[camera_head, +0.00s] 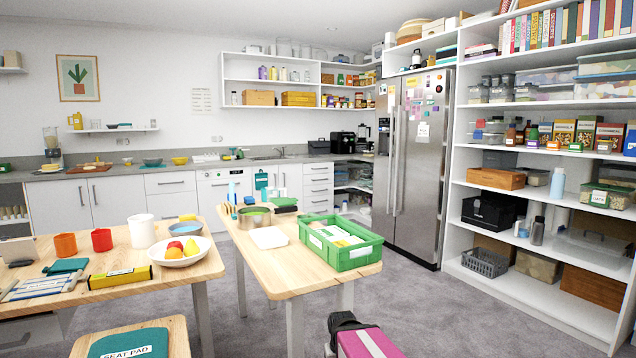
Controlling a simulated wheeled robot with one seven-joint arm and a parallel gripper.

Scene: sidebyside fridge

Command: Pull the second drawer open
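A narrow stack of several white drawers (318,170) with dark bar handles is built into the back counter, left of the fridge. The second drawer from the top (318,181) looks shut, flush with the others. Other single drawers (170,183) sit under the counter to the left, also shut. The frame does not show which drawer the task means.
Two wooden tables stand in front; the right one (284,283) bears a green crate (347,256). A stool (180,342) is at bottom left. A steel fridge (425,165) and shelves stand right. Grey floor (440,310) is clear there.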

